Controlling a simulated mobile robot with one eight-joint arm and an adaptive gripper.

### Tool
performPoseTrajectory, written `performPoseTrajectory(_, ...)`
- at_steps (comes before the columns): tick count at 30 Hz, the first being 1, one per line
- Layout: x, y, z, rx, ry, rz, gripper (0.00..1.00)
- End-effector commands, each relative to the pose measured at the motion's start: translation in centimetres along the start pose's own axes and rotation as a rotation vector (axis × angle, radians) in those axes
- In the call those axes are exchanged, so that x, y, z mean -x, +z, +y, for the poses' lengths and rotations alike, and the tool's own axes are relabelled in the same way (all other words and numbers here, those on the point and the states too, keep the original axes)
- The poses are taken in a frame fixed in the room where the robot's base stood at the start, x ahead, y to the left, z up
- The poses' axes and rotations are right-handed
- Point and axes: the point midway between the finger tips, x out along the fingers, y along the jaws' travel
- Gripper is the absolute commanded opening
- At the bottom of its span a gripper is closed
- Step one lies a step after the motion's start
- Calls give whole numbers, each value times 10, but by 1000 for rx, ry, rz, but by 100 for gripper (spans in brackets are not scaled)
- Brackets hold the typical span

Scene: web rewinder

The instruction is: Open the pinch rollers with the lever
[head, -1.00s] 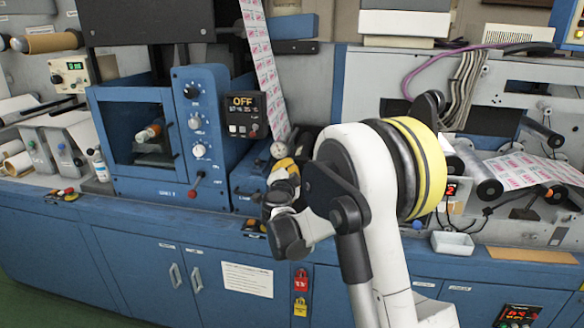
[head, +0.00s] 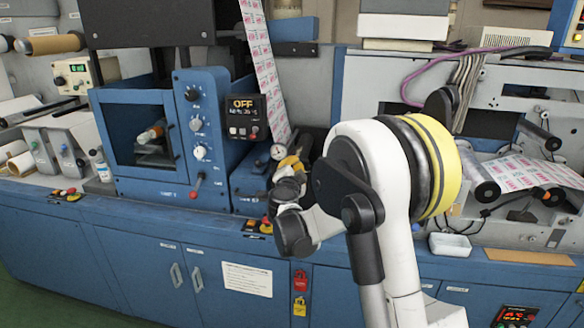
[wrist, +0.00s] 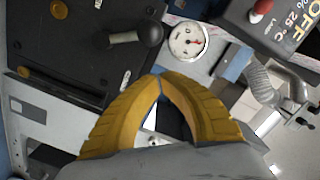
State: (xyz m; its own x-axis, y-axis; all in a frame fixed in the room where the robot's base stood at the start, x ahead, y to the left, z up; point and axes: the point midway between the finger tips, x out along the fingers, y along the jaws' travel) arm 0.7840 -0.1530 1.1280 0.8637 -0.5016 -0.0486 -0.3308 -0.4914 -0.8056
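A short lever with a black ball knob (wrist: 148,36) shows in the wrist view, on a dark plate with brass-coloured screws. It lies ahead and slightly left of my fingertips, apart from them. I cannot tell whether it works the pinch rollers, and no rollers can be made out beside it. My gripper (wrist: 160,78) has yellow ribbed fingers whose tips meet, with nothing seen held between them. In the head view my gripper (head: 291,163) is beside the blue machine housing, partly hidden by my own wrist. Another lever with a red knob (head: 200,177) stands on the blue front.
The control box reading OFF (head: 246,116) and the printed web (head: 264,62) are close to my gripper.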

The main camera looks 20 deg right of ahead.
Motion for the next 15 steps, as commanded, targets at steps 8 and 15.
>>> performPoseTrajectory(8,58,-7,-6,0,-2,-2,0)
performPoseTrajectory(15,93,-6,-4,0,-1,-1,0)
